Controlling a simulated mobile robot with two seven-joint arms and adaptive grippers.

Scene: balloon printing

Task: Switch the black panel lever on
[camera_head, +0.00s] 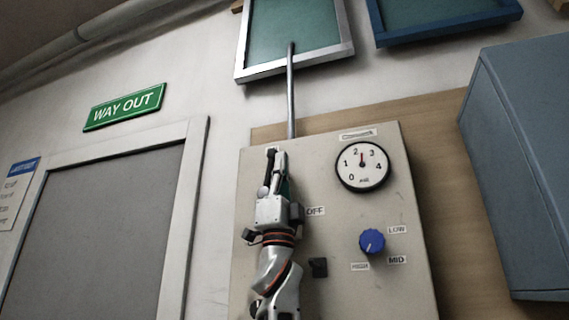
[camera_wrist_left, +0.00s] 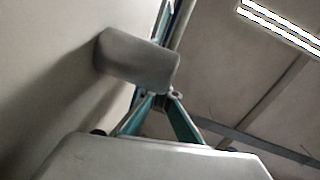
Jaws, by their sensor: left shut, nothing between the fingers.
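The light grey panel (camera_head: 340,225) fills the middle of the head view. My left gripper (camera_head: 277,155) is in front of its upper left part, pointing up, shut and empty. An OFF label (camera_head: 316,211) shows just right of the gripper. A small black block (camera_head: 318,267) sits on the panel below the label; I cannot tell whether it is part of the lever. The gripper hides the panel behind it. In the left wrist view, a dark grey rounded block (camera_wrist_left: 135,62) juts from a pale surface beside the shut fingertips (camera_wrist_left: 172,96); contact is unclear. My right gripper is not in view.
The panel also carries a gauge (camera_head: 362,166) and a blue knob (camera_head: 372,241). A metal pipe (camera_head: 291,100) rises from the panel's top. A blue-grey cabinet (camera_head: 525,160) stands at right, a door (camera_head: 95,235) at left.

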